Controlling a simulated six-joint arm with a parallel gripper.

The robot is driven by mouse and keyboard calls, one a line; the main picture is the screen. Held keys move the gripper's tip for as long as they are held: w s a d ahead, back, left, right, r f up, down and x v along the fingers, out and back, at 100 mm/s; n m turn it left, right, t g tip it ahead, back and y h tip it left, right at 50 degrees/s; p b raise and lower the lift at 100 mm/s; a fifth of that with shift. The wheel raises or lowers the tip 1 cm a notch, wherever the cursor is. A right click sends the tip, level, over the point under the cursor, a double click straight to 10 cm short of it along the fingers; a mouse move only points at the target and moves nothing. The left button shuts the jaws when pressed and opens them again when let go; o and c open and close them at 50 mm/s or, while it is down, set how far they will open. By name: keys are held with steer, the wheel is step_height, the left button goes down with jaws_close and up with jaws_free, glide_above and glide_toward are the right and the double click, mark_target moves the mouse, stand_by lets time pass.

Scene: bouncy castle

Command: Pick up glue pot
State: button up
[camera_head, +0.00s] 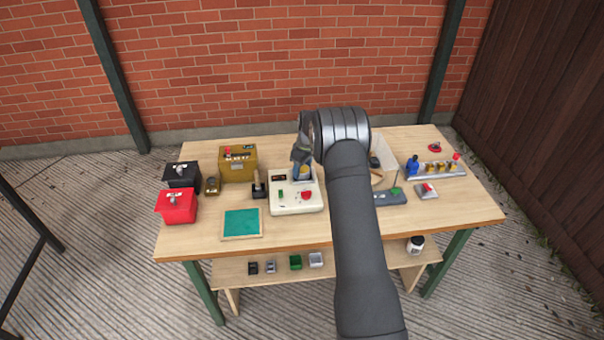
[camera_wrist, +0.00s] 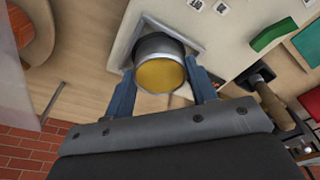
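A white jar with a black lid (camera_head: 415,244) stands upright at the right end of the lower shelf; it looks like the glue pot, but I cannot read a label. My gripper (camera_wrist: 160,66) is up over the tabletop, far from that jar. Its two blue-grey fingers are apart, one on each side of a metal cylinder with a yellow top (camera_wrist: 161,74). I cannot see clear contact with the cylinder. The cylinder appears over a grey square plate on the white machine (camera_head: 299,206). In the head view my wrist hides part of it.
The workbench (camera_head: 340,235) carries red (camera_head: 178,207) and black boxes, a yellow-brown box (camera_head: 238,163) and a green mat (camera_head: 242,223) at left. A tool rack (camera_head: 436,170) stands at right. Several small items line the lower shelf (camera_head: 365,266). The tabletop edge overhangs the jar.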

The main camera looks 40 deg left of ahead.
steer(key=shift+c, duration=0.8)
steer(key=shift+r, duration=0.1)
steer(key=shift+r, duration=0.1)
